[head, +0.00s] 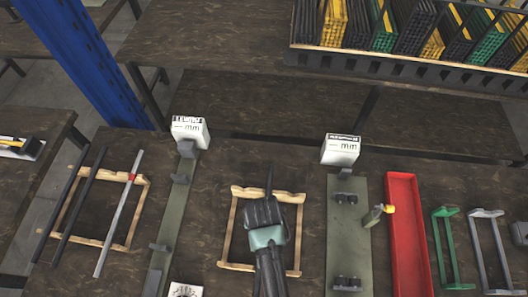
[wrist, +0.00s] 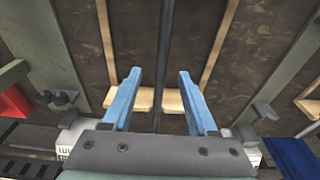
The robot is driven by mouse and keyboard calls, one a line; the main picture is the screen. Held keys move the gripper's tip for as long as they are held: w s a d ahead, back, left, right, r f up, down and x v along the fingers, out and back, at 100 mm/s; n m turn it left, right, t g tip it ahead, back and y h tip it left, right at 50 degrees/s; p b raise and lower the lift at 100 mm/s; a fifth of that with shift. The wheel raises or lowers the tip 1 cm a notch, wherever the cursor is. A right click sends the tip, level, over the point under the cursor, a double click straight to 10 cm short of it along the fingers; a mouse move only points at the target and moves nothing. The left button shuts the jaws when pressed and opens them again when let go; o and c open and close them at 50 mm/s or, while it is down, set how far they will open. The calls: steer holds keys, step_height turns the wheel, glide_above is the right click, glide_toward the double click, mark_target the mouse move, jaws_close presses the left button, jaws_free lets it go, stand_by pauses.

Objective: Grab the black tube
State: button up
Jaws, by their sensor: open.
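A thin black tube (wrist: 167,50) runs lengthwise between the two blue fingers of my gripper (wrist: 159,75) in the wrist view. The fingers are open, with a gap on both sides of the tube. In the head view my gripper (head: 264,212) is over the middle wooden frame (head: 228,230), and the black tube's end (head: 269,176) sticks out past it. The frame's wooden bars also show in the wrist view (wrist: 145,99). The rest of the tube is hidden by my arm in the head view. How high the fingertips are above the tube is hard to tell.
Left, another wooden frame (head: 144,203) holds two dark tubes (head: 77,208) and a grey tube with a red band (head: 119,212). Fixtures with white displays (head: 189,133) (head: 341,149) stand on both sides. A red tray (head: 408,240) and green and grey racks (head: 440,245) are right.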

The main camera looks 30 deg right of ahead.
steer(key=shift+w+f, duration=0.15)
steer(key=shift+f, duration=0.9)
steer(key=shift+w+f, duration=0.15)
steer(key=shift+f, duration=0.9)
steer(key=shift+c, duration=0.3)
jaws_close()
